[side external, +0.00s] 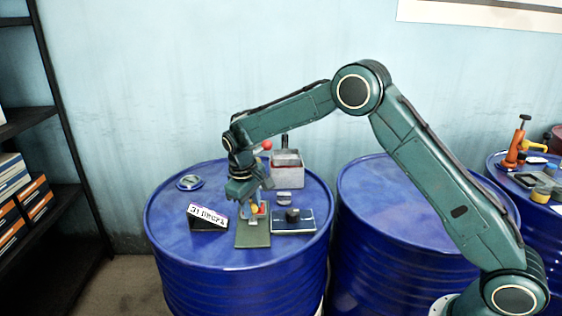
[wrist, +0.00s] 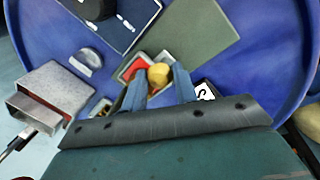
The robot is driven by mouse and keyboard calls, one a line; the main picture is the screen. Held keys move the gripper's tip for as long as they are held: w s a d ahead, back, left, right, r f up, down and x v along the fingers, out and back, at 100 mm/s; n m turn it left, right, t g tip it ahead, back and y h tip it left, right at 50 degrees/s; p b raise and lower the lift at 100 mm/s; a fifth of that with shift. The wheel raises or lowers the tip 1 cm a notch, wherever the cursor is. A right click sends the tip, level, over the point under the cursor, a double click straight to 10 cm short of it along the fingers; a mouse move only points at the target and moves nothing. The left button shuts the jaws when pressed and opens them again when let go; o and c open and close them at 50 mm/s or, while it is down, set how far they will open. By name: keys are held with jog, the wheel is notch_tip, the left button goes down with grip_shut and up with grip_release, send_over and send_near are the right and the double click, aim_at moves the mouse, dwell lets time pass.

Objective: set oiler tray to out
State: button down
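My gripper (side external: 251,208) points down over the near half of the drum top. In the wrist view its two fingers (wrist: 160,85) stand apart on either side of a small yellow knob (wrist: 158,75); whether they press on it is unclear. Beside the knob is a red part (wrist: 137,66) in a small metal-rimmed tray, at the end of an olive plate (side external: 253,238). The olive plate also shows in the wrist view (wrist: 205,35). No label shows which of these is the oiler tray. The fingers partly hide the knob and tray.
A blue box with a black knob (side external: 293,222) lies right of the plate, and a lettered sign (side external: 207,216) stands left. A metal box (side external: 287,170), a red ball (side external: 266,145) and a round lid (side external: 189,182) are behind. The drum top (side external: 165,215) is bare at left.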

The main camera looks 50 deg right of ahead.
jog(key=shift+s+a, duration=3)
jog(key=shift+a, duration=0.05)
jog(key=c, duration=1.1)
grip_release()
jog(key=shift+r, duration=0.1)
jog(key=shift+r, duration=0.45)
notch_tip(320, 180, up, 12)
jog(key=a, duration=0.2)
jog(key=shift+s+a+r, duration=0.25)
jog(key=shift+s+a, duration=0.05)
